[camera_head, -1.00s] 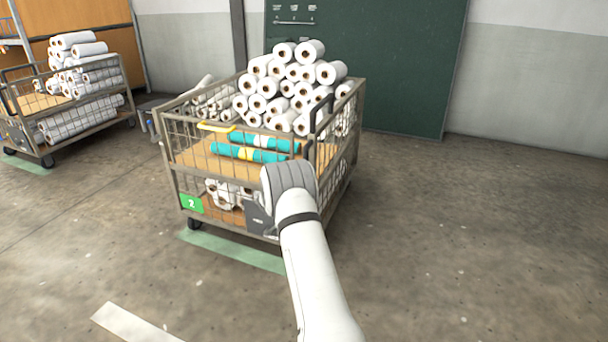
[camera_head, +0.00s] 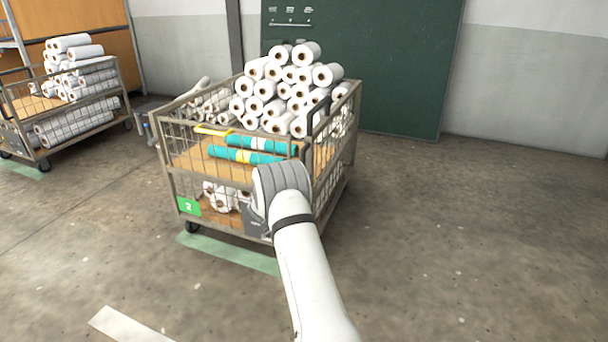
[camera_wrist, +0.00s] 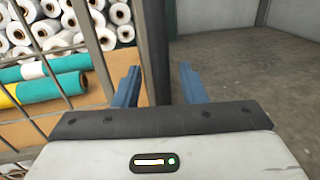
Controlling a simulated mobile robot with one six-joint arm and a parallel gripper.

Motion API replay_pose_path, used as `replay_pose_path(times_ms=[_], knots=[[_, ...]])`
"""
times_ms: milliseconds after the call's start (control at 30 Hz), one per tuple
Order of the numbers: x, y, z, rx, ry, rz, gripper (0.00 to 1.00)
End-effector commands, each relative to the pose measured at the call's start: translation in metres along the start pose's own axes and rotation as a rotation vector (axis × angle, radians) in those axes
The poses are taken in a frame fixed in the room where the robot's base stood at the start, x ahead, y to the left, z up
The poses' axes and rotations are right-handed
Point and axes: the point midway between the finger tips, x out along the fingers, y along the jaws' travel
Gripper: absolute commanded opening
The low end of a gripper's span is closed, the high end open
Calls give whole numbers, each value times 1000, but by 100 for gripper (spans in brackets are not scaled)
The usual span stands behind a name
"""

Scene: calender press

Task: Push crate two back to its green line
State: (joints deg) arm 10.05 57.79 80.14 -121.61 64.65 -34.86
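Crate two (camera_head: 165,170) is a wire-sided cart with a green "2" sign (camera_head: 189,206), standing in the middle of the head view. A pale green line (camera_head: 228,253) lies on the floor along its near side, just in front of the near left caster (camera_head: 192,226). My gripper (camera_wrist: 158,75) is at the crate's near right part; in the head view my wrist hides its fingers. In the wrist view the two blue fingers are apart, with a dark upright bar (camera_wrist: 155,45) showing between them. I cannot tell whether they touch it.
White rolls (camera_head: 290,85) are piled on the crate, with teal rolls (camera_head: 245,156) on its shelf. A second loaded crate (camera_head: 75,140) stands at left by its own green line (camera_head: 22,168). A dark green board (camera_head: 410,75) is behind. The floor at right is clear.

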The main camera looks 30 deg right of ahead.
Motion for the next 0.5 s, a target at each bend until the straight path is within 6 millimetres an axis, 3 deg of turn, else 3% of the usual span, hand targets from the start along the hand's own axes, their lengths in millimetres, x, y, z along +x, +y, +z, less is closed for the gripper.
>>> replay_pose_path(times_ms=[100, 300, 500], knots=[[-23, 1, 3, -2, 1, 3, 38], [-50, 1, 2, -2, 0, 2, 38], [-57, 0, 0, 0, 0, 0, 38]])
